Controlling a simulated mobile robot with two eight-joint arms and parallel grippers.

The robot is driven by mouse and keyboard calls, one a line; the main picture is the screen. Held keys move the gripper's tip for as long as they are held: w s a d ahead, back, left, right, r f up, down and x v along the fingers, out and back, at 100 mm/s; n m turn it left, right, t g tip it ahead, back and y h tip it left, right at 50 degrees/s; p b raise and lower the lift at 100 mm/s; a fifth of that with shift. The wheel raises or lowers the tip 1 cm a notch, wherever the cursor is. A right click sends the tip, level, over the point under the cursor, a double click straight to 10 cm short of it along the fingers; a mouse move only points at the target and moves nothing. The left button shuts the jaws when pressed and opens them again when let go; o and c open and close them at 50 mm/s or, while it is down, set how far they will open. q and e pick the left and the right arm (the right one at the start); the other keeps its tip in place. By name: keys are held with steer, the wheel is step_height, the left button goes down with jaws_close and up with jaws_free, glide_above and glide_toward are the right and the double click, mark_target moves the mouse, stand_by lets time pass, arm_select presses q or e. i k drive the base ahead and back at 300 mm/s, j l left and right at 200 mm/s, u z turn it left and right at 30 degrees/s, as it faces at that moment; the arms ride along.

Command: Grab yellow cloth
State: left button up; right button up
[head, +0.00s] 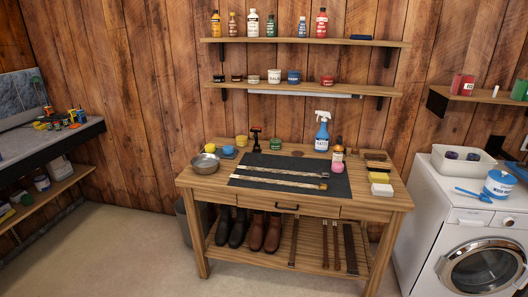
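A small yellow block-like item (378,178) lies near the right edge of the wooden table; it may be a folded cloth or a sponge, I cannot tell which. A pale item (382,189) lies just in front of it. Two small round yellow items, one (241,141) at the back left and one (210,148) by the metal bowl, look like tins or sponges. No other yellow cloth is clear at this size. Neither of my grippers is in view.
The wooden table (300,207) holds a dark mat (262,163) with two straps, a metal bowl (205,164), a blue spray bottle (322,136) and a pink item (337,167). A white washing machine (440,200) stands right. Floor in front is clear.

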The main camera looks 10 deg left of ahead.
mark_target(375, 177)
steer(key=i+l+u, duration=0.1)
steer(key=i+u, duration=0.25)
steer(key=i, duration=0.2)
steer(key=i+l+u, duration=0.35)
steer(key=i, duration=0.15)
steer(key=i+l+u, duration=0.3)
steer(key=i, duration=0.2)
steer(key=z, duration=1.8)
steer(key=i+u, duration=0.35)
steer(key=i, duration=0.3)
steer(key=i+u, duration=0.3)
steer(key=i, duration=0.35)
